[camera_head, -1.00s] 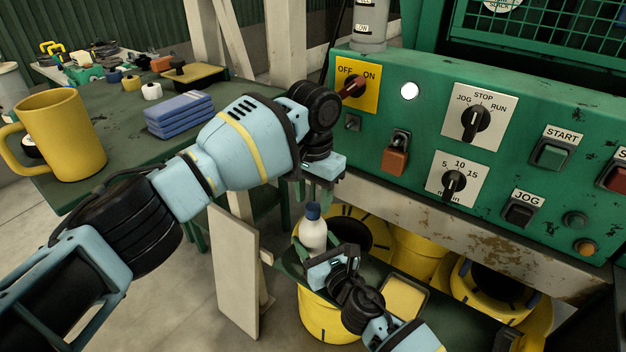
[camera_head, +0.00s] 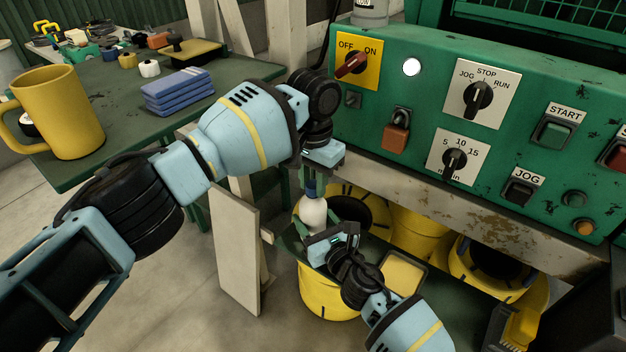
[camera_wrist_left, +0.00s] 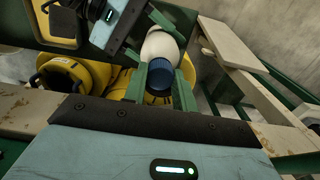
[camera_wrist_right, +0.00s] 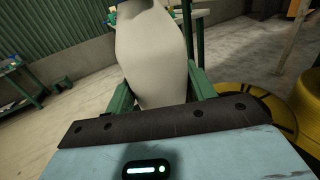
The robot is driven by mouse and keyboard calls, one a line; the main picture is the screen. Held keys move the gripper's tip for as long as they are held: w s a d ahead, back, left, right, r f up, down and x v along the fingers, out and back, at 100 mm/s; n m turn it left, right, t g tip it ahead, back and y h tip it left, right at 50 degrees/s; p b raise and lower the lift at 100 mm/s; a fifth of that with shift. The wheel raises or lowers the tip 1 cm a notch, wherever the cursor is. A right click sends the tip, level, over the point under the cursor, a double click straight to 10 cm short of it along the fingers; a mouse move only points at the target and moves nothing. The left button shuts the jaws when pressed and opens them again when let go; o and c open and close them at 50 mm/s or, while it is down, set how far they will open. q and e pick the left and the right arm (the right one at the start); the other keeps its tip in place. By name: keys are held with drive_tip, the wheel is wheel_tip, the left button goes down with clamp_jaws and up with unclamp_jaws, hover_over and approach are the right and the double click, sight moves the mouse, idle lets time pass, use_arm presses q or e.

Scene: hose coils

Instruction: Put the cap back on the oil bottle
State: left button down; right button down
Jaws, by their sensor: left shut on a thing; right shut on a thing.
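The white oil bottle (camera_head: 313,213) stands upright in my right gripper (camera_head: 322,238), whose fingers are shut around its body. It fills the middle of the right wrist view (camera_wrist_right: 152,55). The blue cap (camera_head: 309,188) is at the top of the bottle, between the fingers of my left gripper (camera_head: 311,178), which points down from above. In the left wrist view the cap (camera_wrist_left: 184,97) lies between the green fingers, against the white bottle (camera_wrist_left: 162,47). I cannot tell whether the cap is threaded tight. The bottle's neck is mostly hidden.
The green control panel (camera_head: 440,125) with switches stands close on the right. A green table (camera_head: 120,165) at left holds a yellow mug (camera_head: 62,115) and blue folded cloths (camera_head: 178,92). A yellow tray (camera_head: 405,272) and yellow hose coils (camera_head: 415,245) are low beside my right gripper.

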use_arm(q)
drive_tip(key=c, duration=1.1)
unclamp_jaws()
drive_tip(key=shift+o, duration=0.2)
wheel_tip(320, 180, up, 12)
use_arm(e)
drive_tip(key=shift+c, duration=2.2)
unclamp_jaws()
